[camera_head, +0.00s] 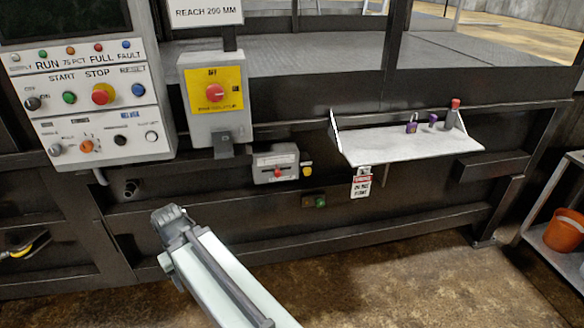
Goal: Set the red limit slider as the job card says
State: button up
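A small grey box (275,164) on the dark machine front has a dark slot with a small red piece (278,172) in it, which looks like the limit slider. Its scale is too small to read. A white card (205,12) at the top reads "REACH 200 MM"; no other job card can be made out. My gripper (170,215) is at the end of my pale arm, below and left of the slider box and apart from it. Its fingers are too unclear to tell whether they are open.
A control panel (85,95) with buttons stands at the left. A yellow-fronted box with a red knob (215,92) is above the slider box. A shelf (410,148) with padlocks and a red-topped bottle (453,114) juts out at right. An orange bucket (565,231) stands far right.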

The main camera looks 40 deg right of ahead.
aim_at(276, 170)
jog(key=z, duration=2.15)
jog(key=k, duration=0.75)
jog(key=u, duration=0.8)
jog(key=i, duration=1)
jog(key=u, duration=0.05)
